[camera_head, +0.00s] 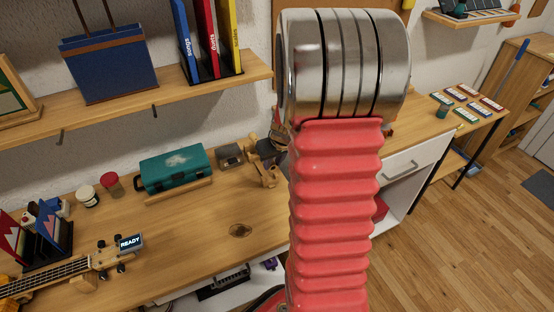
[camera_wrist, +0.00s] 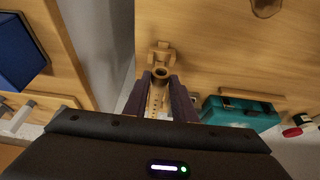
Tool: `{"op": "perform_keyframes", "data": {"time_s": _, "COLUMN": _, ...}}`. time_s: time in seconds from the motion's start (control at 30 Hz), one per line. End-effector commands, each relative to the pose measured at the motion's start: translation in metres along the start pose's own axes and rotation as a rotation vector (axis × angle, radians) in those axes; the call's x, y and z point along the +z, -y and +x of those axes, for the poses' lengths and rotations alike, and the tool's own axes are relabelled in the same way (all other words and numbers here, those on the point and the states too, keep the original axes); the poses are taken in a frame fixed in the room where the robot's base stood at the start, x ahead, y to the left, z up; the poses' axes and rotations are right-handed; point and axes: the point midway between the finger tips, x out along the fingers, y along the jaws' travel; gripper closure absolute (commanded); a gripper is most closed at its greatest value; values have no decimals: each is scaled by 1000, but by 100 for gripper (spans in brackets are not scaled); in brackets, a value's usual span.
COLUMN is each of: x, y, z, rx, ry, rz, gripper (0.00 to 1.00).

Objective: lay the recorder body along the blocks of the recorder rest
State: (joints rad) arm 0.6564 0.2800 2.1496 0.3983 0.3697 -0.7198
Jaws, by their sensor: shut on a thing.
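In the wrist view my gripper (camera_wrist: 158,98) has its two dark fingers closed on the recorder body (camera_wrist: 156,103), a light wooden tube with small holes. The tube's round open end (camera_wrist: 160,73) points away from the camera, between the fingertips. Just past that end stands a light wooden block piece, seemingly the recorder rest (camera_wrist: 162,48). I cannot tell whether tube and block touch. In the head view the wooden blocks (camera_head: 268,180) show at the desk's back, left of my red arm. My dark gripper (camera_head: 270,147) is mostly hidden there by my arm.
A teal case (camera_head: 175,169) lies on the desk left of the blocks, with a grey box (camera_head: 230,155) between them; the case also shows in the wrist view (camera_wrist: 240,112). A shelf (camera_head: 150,98) overhangs the desk's back. The desk front around a dark round mark (camera_head: 240,230) is clear.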

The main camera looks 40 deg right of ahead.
Motion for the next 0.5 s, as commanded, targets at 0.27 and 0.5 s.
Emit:
{"op": "perform_keyframes", "data": {"time_s": 0.27, "x": 4, "y": 0, "z": 6, "rx": -1, "ry": -2, "rz": 1, "gripper": 100}}
{"op": "perform_keyframes", "data": {"time_s": 0.5, "x": 9, "y": 0, "z": 19, "rx": 0, "ry": -1, "rz": 1, "gripper": 100}}
